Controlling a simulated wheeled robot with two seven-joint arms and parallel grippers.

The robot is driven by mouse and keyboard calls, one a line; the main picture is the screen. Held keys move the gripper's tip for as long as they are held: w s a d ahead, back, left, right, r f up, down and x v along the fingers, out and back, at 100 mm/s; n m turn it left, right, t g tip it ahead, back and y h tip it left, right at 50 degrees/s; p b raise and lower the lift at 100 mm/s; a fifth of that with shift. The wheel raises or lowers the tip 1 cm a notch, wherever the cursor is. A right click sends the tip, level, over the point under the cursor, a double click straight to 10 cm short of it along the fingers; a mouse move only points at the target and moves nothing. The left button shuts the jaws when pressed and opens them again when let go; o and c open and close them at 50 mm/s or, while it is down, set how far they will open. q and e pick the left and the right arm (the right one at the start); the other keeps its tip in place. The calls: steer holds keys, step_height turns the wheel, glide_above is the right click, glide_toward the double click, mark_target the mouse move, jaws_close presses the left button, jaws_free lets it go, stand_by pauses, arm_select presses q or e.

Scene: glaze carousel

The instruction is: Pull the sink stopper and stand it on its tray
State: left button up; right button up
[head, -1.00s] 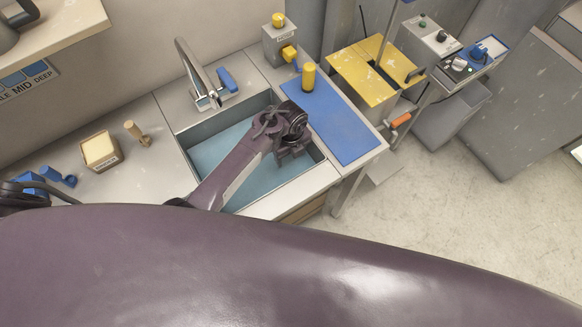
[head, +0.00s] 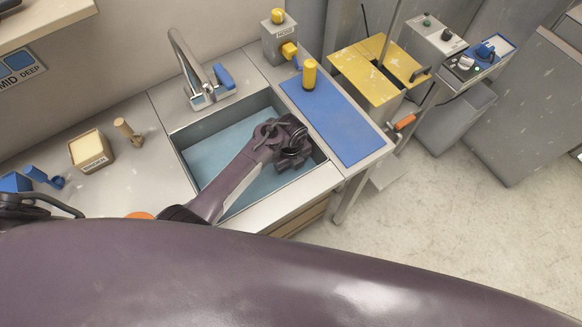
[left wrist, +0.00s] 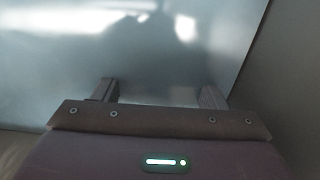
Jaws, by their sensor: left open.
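The sink (head: 185,168) is set in the counter and has a blue-tinted, water-like surface inside. My left gripper (head: 292,164) reaches into its right part. The left wrist view shows its two fingers (left wrist: 160,92) apart and empty, over a hazy grey-blue surface (left wrist: 130,50) with pale reflections. I cannot make out the stopper in either view; the arm covers part of the sink. I cannot surely identify its tray; a flat blue mat (head: 345,130) lies right of the sink, with a yellow cylinder (head: 309,75) upright at its far end.
A faucet (head: 190,70) with a blue handle stands behind the sink. A sponge box (head: 92,158) and a wooden peg-like object (head: 127,130) stand on the left counter. A grey box with yellow knobs (head: 280,45) is behind the mat. Most of the mat is clear.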

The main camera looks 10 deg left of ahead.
arm_select(q)
steer(key=shift+p, duration=0.45)
stand_by(0.6)
steer(key=c, duration=1.3)
steer(key=shift+r+p, duration=3)
steer(key=shift+p, duration=0.15)
steer(key=shift+r, duration=0.1)
steer(key=shift+r+p, duration=4.8)
steer(key=shift+r, duration=0.35)
